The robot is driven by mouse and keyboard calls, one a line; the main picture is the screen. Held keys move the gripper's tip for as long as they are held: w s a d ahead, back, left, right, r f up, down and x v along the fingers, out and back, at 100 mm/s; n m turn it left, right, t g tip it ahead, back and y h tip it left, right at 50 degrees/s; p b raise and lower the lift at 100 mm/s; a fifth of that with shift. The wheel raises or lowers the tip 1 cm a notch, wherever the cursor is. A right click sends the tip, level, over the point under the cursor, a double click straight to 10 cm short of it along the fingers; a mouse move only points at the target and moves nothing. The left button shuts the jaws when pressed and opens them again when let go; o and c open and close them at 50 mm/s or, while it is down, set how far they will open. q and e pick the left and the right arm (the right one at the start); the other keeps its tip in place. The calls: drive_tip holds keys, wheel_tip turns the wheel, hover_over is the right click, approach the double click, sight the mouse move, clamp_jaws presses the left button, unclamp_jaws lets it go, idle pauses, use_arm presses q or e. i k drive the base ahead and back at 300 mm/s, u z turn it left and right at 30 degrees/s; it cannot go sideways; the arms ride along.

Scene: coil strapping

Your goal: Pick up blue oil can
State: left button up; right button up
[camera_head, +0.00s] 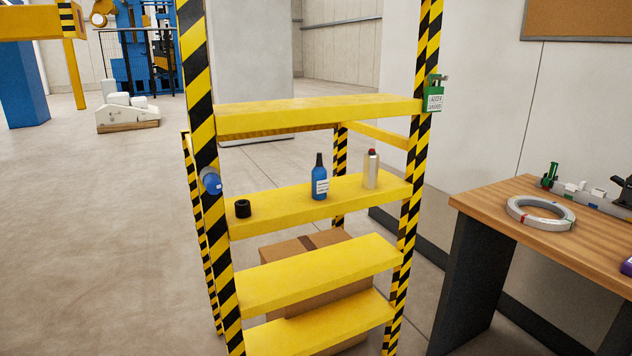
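A blue bottle-shaped can (320,182) with a black nozzle and a white label stands upright on the second shelf (270,203) of a yellow shelf unit. I take it to be the blue oil can. A beige can with a red cap (371,170) stands to its right, and a small black ring-shaped object (243,208) lies to its left. Neither of my grippers shows in the head view.
Black-and-yellow striped posts (205,130) frame the shelf, with a top shelf (320,112) above the can. A blue round item (211,181) is at the left post. A wooden table (490,207) with a strap coil (541,212) stands right.

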sight(320, 183)
drive_tip(key=u, duration=0.45)
drive_tip(key=i, duration=1.45)
drive_tip(key=z, duration=0.15)
